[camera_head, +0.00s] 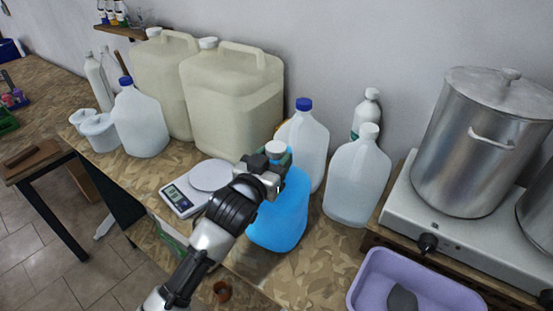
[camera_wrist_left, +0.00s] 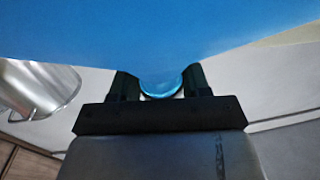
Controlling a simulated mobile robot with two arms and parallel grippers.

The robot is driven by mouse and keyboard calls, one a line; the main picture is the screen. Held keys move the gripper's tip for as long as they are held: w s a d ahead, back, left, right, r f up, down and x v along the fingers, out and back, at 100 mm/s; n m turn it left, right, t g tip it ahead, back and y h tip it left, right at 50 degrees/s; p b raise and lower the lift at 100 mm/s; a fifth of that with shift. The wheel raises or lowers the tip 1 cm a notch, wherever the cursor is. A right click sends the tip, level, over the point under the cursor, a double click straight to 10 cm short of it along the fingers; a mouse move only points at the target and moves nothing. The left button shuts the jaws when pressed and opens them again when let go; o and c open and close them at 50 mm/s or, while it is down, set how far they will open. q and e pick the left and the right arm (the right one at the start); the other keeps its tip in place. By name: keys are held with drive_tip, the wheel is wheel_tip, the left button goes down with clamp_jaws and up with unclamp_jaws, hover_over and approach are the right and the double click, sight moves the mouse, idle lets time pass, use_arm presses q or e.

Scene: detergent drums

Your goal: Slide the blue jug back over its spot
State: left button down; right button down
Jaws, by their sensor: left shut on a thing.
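The blue jug (camera_head: 284,217) with a white cap stands on the patterned worktop (camera_head: 318,262), between the white scale and the clear jugs. My left gripper (camera_head: 267,170) is at the upper part of the jug, just below its cap, and is shut on it. In the left wrist view the blue jug (camera_wrist_left: 160,40) fills the top, and a rounded blue piece sits between the two fingers of my left gripper (camera_wrist_left: 161,88). The jug's spot cannot be made out. My right gripper is not in view.
Clear jugs (camera_head: 352,181) stand close on the right, another (camera_head: 310,147) behind. A white scale (camera_head: 197,189) is on the left, with large canisters (camera_head: 235,110) behind it. A lilac tub (camera_head: 414,284) and a hotplate with a steel pot (camera_head: 478,145) are at right.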

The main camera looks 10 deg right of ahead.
use_arm(q)
drive_tip(key=shift+w+a+f, duration=0.15)
drive_tip(key=shift+a+f, duration=0.1)
drive_tip(key=shift+f, duration=0.25)
drive_tip(key=c, duration=0.7)
unclamp_jaws()
drive_tip(key=shift+c, duration=0.2)
drive_tip(key=o, duration=0.3)
drive_tip(key=shift+w+a, duration=0.1)
drive_tip(key=shift+w, duration=0.05)
drive_tip(key=shift+r, duration=0.15)
drive_tip(key=b+v, duration=0.3)
drive_tip(key=v, duration=0.7)
drive_tip(key=shift+s, duration=0.35)
drive_tip(key=shift+a, duration=0.1)
